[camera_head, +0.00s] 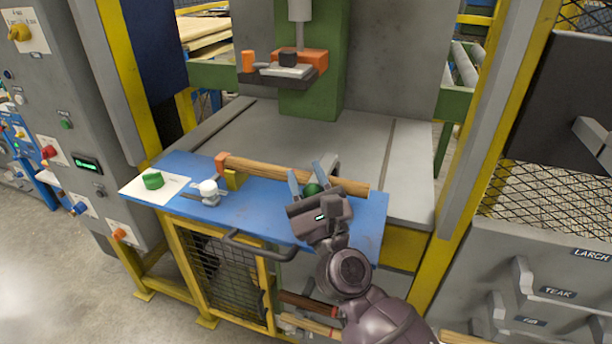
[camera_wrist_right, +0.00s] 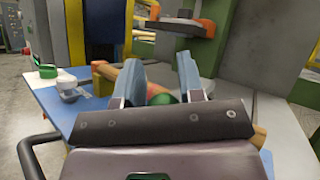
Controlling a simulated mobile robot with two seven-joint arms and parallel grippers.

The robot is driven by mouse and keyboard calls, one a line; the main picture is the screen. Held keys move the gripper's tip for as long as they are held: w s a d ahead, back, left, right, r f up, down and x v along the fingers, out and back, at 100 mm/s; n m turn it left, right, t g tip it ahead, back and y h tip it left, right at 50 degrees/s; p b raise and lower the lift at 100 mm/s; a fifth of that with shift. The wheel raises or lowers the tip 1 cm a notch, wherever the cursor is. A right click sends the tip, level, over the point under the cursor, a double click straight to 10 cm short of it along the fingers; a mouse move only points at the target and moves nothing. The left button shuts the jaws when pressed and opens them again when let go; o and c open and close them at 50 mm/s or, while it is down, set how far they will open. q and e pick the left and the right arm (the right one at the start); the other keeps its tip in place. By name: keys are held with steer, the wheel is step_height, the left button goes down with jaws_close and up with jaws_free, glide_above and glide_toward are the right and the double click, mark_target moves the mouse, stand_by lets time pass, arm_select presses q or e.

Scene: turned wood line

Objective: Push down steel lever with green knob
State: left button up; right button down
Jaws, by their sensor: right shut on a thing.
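The green knob (camera_head: 313,187) is between the fingers of my right gripper (camera_head: 306,177) above the blue bench top, near its right part. In the right wrist view the green knob (camera_wrist_right: 164,98) shows low between the two fingers (camera_wrist_right: 158,75). My right gripper is shut on it. The steel lever under the knob is hidden by the gripper, so I cannot tell its angle. My left gripper is not in view.
A white knob on a steel fitting (camera_head: 208,188) and a green piece (camera_head: 153,180) on a white sheet stand left. A dark handle (camera_head: 258,246) fronts the bench.

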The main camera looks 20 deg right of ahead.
steer(key=shift+d+f, duration=0.1)
steer(key=shift+f, duration=0.1)
steer(key=c, duration=0.7)
jaws_free()
steer(key=shift+d, duration=0.15)
steer(key=shift+c, duration=0.2)
steer(key=shift+s+f, duration=0.25)
steer(key=shift+s, duration=0.05)
steer(key=s+d+b, duration=0.1)
steer(key=s, duration=1.1)
steer(key=shift+s+d, duration=0.2)
steer(key=shift+d, duration=0.05)
